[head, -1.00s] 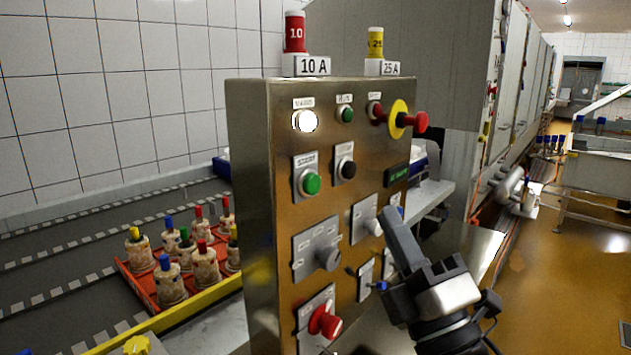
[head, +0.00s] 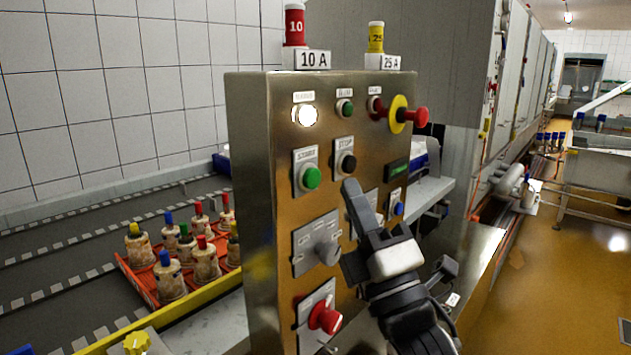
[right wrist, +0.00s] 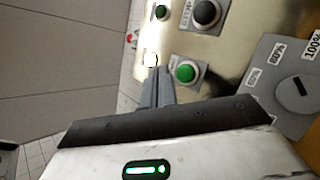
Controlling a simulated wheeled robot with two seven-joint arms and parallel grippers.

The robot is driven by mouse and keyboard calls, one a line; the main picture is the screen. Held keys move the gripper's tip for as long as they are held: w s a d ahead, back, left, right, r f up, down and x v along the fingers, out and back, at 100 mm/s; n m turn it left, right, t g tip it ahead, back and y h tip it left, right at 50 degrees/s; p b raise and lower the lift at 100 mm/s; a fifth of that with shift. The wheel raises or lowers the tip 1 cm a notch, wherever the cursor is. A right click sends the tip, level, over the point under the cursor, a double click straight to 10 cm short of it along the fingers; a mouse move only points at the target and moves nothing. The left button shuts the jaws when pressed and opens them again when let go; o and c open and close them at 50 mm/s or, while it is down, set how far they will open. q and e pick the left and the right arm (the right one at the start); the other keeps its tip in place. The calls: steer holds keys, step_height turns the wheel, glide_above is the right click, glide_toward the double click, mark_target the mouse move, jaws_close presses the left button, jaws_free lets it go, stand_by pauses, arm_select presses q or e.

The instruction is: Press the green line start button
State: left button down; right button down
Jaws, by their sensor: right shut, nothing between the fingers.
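The green start button (head: 311,178) sits on a light plate at the left of the steel control panel (head: 253,200). It also shows in the right wrist view (right wrist: 186,73), just right of the fingertips. My right gripper (head: 350,187) is shut and empty. In the head view its tips are right of the green button and just below the black stop button (head: 348,165). In the right wrist view the gripper (right wrist: 157,72) points at the panel beside the green button, and I see no contact with the button. My left gripper is in neither view.
The panel also carries a lit white lamp (head: 305,115), a small green lamp (head: 345,107), a red emergency knob with yellow collar (head: 400,114), a grey rotary knob (head: 328,253) and a red knob (head: 325,318). An orange tray (head: 140,282) of moulds stands left.

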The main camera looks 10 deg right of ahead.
steer(key=shift+w+a, duration=0.95)
steer(key=shift+w, duration=0.2)
stand_by(1.3)
steer(key=shift+w+a, duration=0.25)
steer(key=shift+w, duration=0.1)
steer(key=shift+w+a, duration=0.25)
steer(key=shift+w, duration=0.1)
stand_by(0.8)
steer(key=shift+s, duration=0.1)
steer(key=shift+s+d, duration=0.5)
steer(key=shift+s, duration=0.1)
steer(key=shift+d, duration=0.1)
steer(key=s+d, duration=0.1)
steer(key=s, duration=0.1)
steer(key=s+d+p, duration=0.1)
steer(key=s+d, duration=0.1)
stand_by(0.5)
